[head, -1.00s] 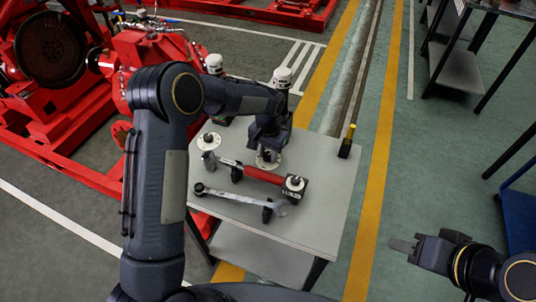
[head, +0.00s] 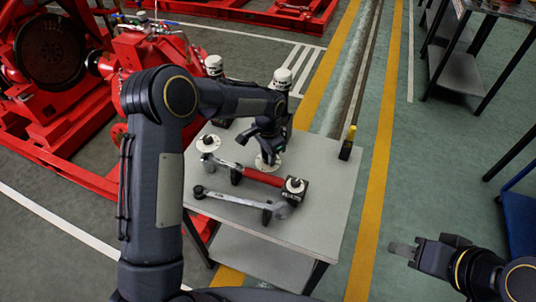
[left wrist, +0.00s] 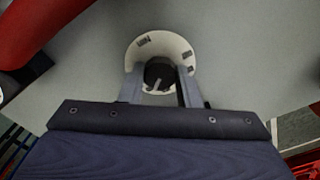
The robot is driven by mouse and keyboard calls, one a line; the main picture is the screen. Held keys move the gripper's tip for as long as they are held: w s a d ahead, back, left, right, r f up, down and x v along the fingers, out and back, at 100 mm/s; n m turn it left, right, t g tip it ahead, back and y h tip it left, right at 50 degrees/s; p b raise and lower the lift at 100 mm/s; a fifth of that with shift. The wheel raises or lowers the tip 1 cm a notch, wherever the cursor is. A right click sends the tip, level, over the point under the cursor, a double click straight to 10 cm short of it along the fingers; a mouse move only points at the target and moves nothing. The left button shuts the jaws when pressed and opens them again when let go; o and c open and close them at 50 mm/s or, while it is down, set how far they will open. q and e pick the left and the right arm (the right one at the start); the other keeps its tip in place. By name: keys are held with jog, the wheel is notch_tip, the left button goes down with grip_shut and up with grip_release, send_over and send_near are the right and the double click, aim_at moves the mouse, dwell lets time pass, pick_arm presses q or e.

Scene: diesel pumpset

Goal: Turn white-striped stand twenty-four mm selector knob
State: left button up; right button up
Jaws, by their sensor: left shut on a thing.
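My left gripper (head: 267,153) reaches down to a white round dial (head: 262,166) on the grey table. In the left wrist view the white dial (left wrist: 143,46) has dark markings, and a black knob (left wrist: 157,76) with a pale stripe sits at its middle. My left gripper (left wrist: 157,90) is shut on this knob, a finger on each side. The dial's stand is mostly hidden, and I cannot make out white stripes on it. My right gripper (head: 402,249) is at the lower right, away from the table, and its fingers look close together.
A second white dial with a dark knob (head: 208,141) stands to the left on the table (head: 328,190). A yellow-topped dark object (head: 347,145) stands at the right edge.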

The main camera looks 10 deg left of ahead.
pick_arm(q)
jog(key=o, duration=1)
notch_tip(320, 180, up, 7)
jog(key=shift+f, duration=0.1)
jog(key=shift+r, duration=0.5)
